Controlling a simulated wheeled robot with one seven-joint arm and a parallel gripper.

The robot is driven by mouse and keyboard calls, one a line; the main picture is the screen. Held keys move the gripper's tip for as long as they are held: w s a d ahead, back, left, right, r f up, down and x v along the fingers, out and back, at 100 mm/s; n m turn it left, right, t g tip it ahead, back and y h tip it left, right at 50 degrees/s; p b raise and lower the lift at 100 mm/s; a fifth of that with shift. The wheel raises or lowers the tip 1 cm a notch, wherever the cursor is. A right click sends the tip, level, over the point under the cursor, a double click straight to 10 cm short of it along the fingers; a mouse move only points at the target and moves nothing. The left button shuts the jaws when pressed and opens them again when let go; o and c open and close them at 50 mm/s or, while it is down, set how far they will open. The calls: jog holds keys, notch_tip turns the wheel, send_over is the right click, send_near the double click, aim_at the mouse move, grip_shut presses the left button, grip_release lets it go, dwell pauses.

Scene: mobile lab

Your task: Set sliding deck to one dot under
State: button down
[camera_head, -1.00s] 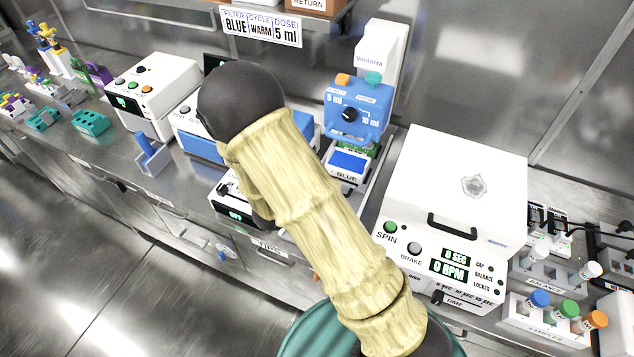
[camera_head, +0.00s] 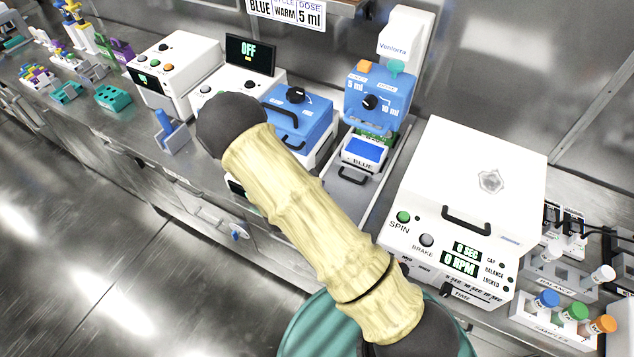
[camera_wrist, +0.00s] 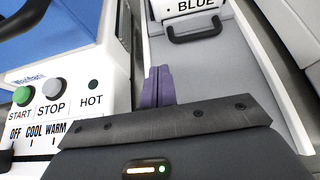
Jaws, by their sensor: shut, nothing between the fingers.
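The grey deck (camera_head: 345,195) lies under the blue dispenser (camera_head: 372,98), with a dark handle (camera_head: 352,178) near its middle. A white block labelled BLUE (camera_head: 365,152) with a blue top sits at its back. In the wrist view the deck (camera_wrist: 222,62) stretches ahead, with the handle (camera_wrist: 195,28) below the BLUE label (camera_wrist: 192,5). My gripper (camera_wrist: 158,82) is shut and empty, its purple fingertips over the deck's left side, short of the handle. In the head view my arm hides the gripper. I cannot make out any dots on the deck.
A white heater with START and STOP buttons (camera_wrist: 37,100) stands close on the left of my gripper. The white SPIN machine (camera_head: 470,190) stands right of the deck. A sampler rack (camera_head: 560,325) is at the far right. A sign (camera_head: 287,12) hangs above.

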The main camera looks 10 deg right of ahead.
jog(key=p, duration=0.2)
send_near(337, 165)
jog(key=f, duration=0.1)
jog(key=w+f, duration=0.1)
jog(key=d+f, duration=0.1)
jog(key=shift+w, duration=0.3)
jog(key=shift+w+d+p, duration=0.45)
jog(key=shift+w+d, duration=0.35)
jog(key=shift+w, duration=0.25)
jog(key=shift+w+d, duration=0.3)
jog(key=shift+w, duration=0.15)
